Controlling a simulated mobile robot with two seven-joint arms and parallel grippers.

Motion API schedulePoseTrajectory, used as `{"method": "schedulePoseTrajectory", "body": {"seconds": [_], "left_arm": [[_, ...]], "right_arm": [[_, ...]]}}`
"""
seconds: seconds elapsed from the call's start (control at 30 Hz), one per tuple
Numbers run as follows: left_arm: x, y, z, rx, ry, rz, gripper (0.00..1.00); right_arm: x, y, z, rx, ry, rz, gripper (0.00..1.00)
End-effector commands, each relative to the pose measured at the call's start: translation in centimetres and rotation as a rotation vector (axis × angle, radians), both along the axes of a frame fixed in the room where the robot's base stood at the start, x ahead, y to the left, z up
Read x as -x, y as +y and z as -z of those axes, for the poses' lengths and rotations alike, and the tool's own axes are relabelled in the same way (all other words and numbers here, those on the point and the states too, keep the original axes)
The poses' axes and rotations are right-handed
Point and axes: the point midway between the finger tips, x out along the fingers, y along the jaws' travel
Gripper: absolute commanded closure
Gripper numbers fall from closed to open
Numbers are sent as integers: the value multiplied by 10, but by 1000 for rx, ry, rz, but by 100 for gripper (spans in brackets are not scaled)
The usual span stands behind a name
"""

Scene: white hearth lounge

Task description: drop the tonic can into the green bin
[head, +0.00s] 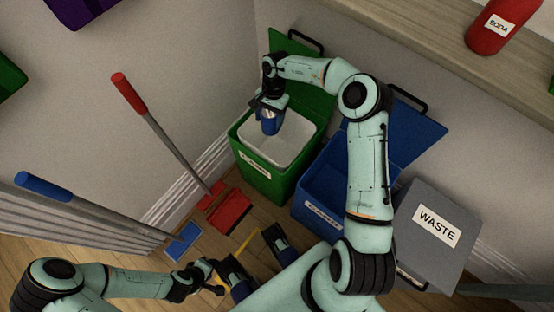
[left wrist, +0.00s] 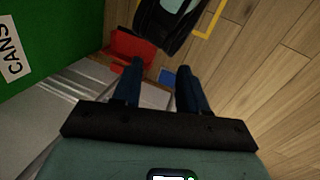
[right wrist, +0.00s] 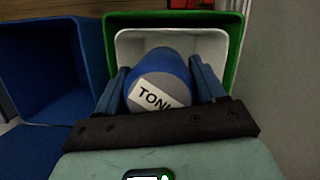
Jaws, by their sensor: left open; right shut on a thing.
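The tonic can is blue with a silver end and a white label. My right gripper (head: 270,108) is shut on the tonic can (head: 269,125), held over the open mouth of the green bin (head: 262,178). The right wrist view shows the can (right wrist: 160,78) between both fingers, with the bin's white liner and green rim (right wrist: 236,50) beyond it. The green bin's lid (head: 303,90) stands open behind. My left gripper (left wrist: 157,85) is open and empty, low above the floor; the green bin's side (left wrist: 60,40) with a CANS label shows in its view.
An open blue bin (head: 320,190) stands right of the green bin, and a closed grey WASTE bin (head: 433,262) further right. A red dustpan (head: 228,212) and long-handled tools lean at left. A shelf with a red SODA can (head: 497,28) is above.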

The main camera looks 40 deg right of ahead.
Motion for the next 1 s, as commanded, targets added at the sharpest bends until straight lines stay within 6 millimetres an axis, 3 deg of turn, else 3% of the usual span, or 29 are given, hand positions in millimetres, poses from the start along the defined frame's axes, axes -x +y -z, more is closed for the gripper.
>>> {"method": "schedulePoseTrajectory", "body": {"seconds": [0.03, 0.1, 0.33, 0.67, 1.0], "left_arm": [[-3, 2, 24, -5, -9, -5, 57], [-8, 4, 39, -12, -23, -11, 57], [-18, 8, 66, -24, -49, -22, 57], [-29, 13, 75, -37, -78, -33, 57], [-62, 30, 101, -80, -163, -69, 57]], "right_arm": [[-3, -14, 25, 1, 1, 86, 60], [-9, -29, 41, 1, -1, 192, 60], [-19, -61, 68, 0, -4, 406, 60], [-20, -66, 76, 0, -5, 437, 60], [-21, -65, 101, 1, -5, 435, 60]]}}
